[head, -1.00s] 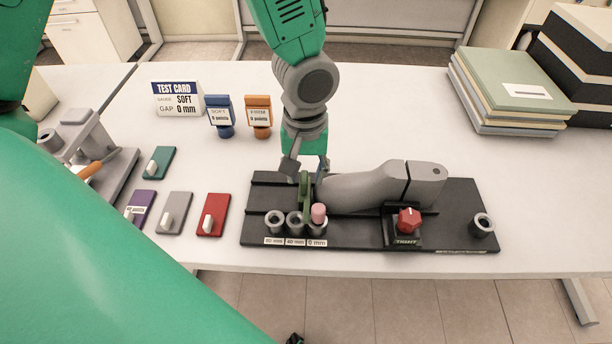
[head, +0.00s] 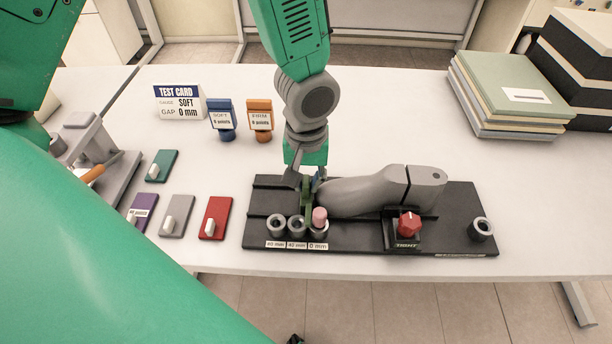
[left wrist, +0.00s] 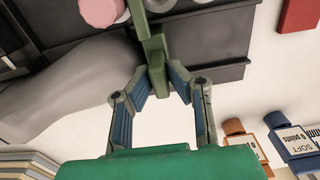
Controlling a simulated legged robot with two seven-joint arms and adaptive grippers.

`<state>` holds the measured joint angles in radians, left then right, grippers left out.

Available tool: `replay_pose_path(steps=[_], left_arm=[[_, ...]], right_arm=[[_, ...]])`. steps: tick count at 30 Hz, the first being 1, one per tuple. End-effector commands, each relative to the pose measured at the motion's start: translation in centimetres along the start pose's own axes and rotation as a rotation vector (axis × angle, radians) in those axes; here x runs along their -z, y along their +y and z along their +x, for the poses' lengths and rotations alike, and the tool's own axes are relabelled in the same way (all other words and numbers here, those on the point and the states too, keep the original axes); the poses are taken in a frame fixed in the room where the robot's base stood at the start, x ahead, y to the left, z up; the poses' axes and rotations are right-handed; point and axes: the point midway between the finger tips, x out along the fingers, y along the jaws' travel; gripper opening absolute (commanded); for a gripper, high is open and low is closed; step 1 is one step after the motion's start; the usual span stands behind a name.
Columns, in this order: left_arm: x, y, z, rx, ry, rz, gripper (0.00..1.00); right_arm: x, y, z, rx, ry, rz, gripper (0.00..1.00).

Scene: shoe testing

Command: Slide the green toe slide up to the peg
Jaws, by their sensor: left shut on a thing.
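The green toe slide (head: 307,188) stands upright on the black test base (head: 345,236), in front of the toe of the grey shoe last (head: 362,192). A pink peg (head: 320,214) stands in the hole labelled 0 mm, close to the slide. My left gripper (head: 305,181) reaches down from above and is shut on the slide's back end. In the left wrist view the gripper tips (left wrist: 158,85) hold the green slide (left wrist: 156,58), with the pink peg (left wrist: 100,11) beyond. I cannot tell whether slide and peg touch. My right gripper is not in view.
Beside the 0 mm hole are two empty sockets (head: 276,226). A red knob (head: 408,223) sits on the base's front. Coloured plates (head: 215,218) lie to the left. Soft and firm gauges (head: 222,120) and a test card (head: 180,103) stand behind. Folders (head: 508,95) lie at right.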

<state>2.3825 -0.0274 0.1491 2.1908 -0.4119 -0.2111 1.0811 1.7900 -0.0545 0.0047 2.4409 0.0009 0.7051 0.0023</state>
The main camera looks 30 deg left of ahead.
Motion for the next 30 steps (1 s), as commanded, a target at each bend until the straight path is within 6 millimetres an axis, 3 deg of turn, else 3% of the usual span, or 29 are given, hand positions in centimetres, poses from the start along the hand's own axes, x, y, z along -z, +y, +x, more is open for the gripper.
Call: replay_pose_path(steps=[5,6,7,8,20,30], left_arm=[[0.1,0.1,-0.1,-0.003,0.002,0.000,0.00],[0.1,0.1,-0.1,-0.003,0.002,0.000,0.20],[0.1,0.1,-0.1,-0.004,0.002,0.000,0.30],[0.1,0.1,-0.1,-0.004,0.002,0.000,0.33],[0.1,0.1,-0.8,-0.003,0.003,0.000,0.33],[0.2,0.2,-7.4,-0.006,0.006,0.000,0.33]], right_arm=[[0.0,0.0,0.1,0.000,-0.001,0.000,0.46],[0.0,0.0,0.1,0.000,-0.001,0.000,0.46],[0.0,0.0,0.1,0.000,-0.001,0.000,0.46],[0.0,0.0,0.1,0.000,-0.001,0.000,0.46],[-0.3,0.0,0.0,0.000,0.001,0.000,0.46],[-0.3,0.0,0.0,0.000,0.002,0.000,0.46]])
